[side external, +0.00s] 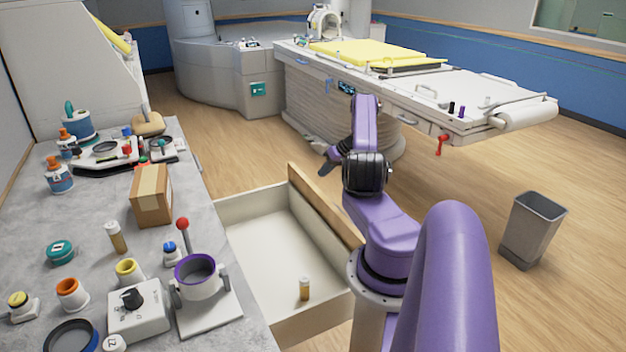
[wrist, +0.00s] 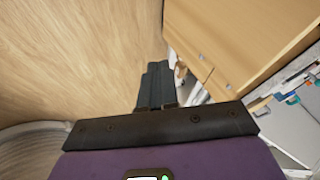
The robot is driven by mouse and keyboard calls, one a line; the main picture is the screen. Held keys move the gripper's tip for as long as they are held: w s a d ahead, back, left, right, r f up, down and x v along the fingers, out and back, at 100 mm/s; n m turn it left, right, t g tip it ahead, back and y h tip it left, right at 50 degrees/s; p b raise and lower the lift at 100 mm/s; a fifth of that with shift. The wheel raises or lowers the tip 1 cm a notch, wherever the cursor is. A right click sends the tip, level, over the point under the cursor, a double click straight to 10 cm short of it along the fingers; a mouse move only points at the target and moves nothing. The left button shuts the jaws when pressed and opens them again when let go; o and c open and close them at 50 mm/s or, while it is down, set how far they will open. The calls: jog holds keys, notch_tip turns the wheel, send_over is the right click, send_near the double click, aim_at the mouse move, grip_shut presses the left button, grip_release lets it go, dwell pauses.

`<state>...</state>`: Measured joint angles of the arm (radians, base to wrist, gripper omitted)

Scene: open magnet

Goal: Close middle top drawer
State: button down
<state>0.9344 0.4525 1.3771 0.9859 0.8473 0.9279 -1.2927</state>
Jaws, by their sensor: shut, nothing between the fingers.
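In the side external view a drawer (side external: 262,225) stands pulled out from the grey counter. It has pale inner walls and a wooden front (side external: 322,205). A small amber vial (side external: 304,289) stands inside it. My gripper (side external: 323,166) is beyond the drawer's far end, on the outer side of the wooden front, and looks apart from it. In the wrist view my gripper's dark fingers (wrist: 157,72) are together with nothing between them. Wooden panels (wrist: 245,45) show to their right; I cannot tell which one is the drawer front.
The counter (side external: 100,215) holds a cardboard box (side external: 151,195), a purple-rimmed pot (side external: 196,277) and several small containers. A scanner bed (side external: 420,85) stands behind my arm. A grey bin (side external: 533,229) is at the right. Wooden floor (side external: 235,160) is clear between counter and bed.

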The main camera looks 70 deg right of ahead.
aim_at(225, 205)
jog(key=w+a+f, duration=0.3)
jog(key=w+f, duration=0.4)
jog(key=w, duration=0.1)
jog(key=shift+w+a, duration=0.15)
jog(key=shift+a, duration=0.1)
jog(key=shift+f, duration=0.1)
dwell(0.5)
jog(key=w+a, duration=2.2)
jog(key=shift+w+a, duration=0.1)
